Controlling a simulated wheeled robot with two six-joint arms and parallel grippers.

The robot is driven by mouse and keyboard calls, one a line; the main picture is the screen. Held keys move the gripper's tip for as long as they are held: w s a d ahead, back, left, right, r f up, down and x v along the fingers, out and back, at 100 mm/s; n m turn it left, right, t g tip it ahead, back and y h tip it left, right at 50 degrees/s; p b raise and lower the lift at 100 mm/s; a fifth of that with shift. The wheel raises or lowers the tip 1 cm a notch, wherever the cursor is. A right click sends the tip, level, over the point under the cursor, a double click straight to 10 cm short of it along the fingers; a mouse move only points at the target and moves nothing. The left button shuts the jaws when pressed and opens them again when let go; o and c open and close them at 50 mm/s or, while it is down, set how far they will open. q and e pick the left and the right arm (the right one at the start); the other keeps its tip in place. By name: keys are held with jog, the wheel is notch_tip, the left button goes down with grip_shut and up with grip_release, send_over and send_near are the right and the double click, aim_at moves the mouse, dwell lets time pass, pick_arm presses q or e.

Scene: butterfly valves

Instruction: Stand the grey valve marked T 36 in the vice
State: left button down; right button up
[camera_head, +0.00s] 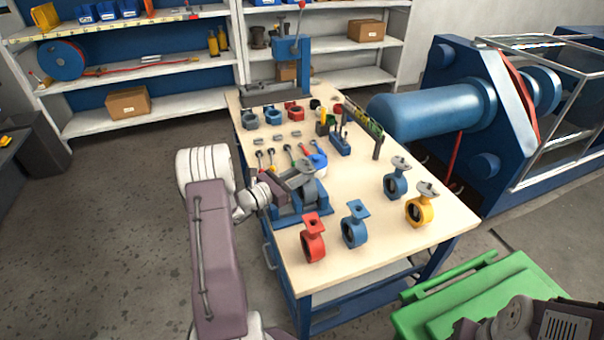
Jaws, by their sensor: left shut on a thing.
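A grey valve (309,191) is at the blue vice (318,214) on the near left part of the workbench. Its ring body looks roughly upright over the vice; the T 36 mark is too small to read. My left gripper (296,179) reaches in from the left and is shut on the grey valve near its top. The gripper and wrist hide part of the valve and the vice's left side. I cannot tell whether the valve rests between the jaws or is held just above them. My right gripper is not in view.
Red (313,238), blue (354,226) and yellow (419,208) valves stand at the bench's near side, with another blue valve (396,182) behind. Tools, a blue tool holder (340,144) and more valves lie farther back.

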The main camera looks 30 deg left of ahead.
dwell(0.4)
pick_arm(q)
jog(key=c, duration=1.1)
grip_release()
jog(key=shift+f, duration=0.1)
jog(key=v, duration=0.9)
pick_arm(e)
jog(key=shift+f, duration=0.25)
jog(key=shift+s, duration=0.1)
